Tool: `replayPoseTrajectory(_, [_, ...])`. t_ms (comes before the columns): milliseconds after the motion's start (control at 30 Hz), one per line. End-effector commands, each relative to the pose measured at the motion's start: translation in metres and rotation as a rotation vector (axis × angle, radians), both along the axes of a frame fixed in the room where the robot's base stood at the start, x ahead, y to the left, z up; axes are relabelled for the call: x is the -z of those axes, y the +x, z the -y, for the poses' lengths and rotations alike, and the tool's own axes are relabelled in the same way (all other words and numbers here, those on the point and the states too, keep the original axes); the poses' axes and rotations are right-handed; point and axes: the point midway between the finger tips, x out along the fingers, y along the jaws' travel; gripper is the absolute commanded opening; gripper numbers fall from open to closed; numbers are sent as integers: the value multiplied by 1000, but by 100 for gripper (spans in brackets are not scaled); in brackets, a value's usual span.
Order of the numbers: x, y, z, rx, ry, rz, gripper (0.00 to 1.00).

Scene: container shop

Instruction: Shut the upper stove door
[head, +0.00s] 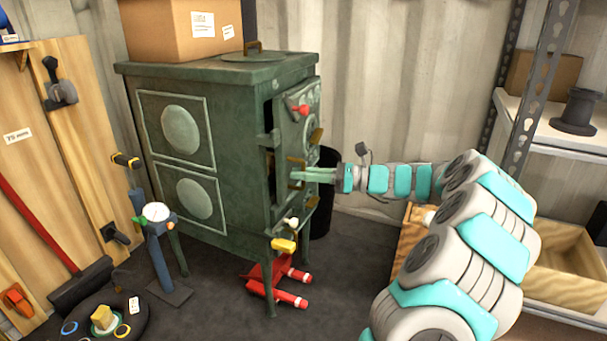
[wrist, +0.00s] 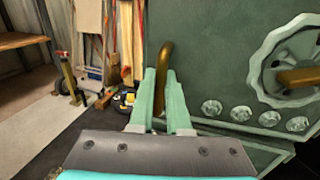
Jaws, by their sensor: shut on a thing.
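The dark green stove (head: 235,85) stands left of centre in the head view. Its upper door (head: 287,130) is ajar, with a dark gap between its edge and the stove front. In the wrist view the door's green face (wrist: 215,60) carries a pale round wheel (wrist: 262,62) and several round studs. My gripper (head: 298,176) is at the door's lower part. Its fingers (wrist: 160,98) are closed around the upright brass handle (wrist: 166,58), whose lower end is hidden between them.
A cardboard box (head: 170,30) sits on the stove top. Red objects (head: 275,285) lie beneath the stove. A dark bin (head: 323,200) stands behind the door, and a wooden crate (head: 565,250) and metal shelf (head: 550,110) stand at the right. A gauge stand (head: 158,240) is front left.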

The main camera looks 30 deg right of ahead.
Motion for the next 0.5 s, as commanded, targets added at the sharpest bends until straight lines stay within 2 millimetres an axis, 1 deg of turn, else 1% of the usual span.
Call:
replayPoseTrajectory(233, [-4, 9, -10, 52, 4, 3, 0])
replayPoseTrajectory(400, [-2, 16, -20, 95, 3, -1, 0])
replayPoseTrajectory(500, [1, 17, -20, 103, -1, -2, 0])
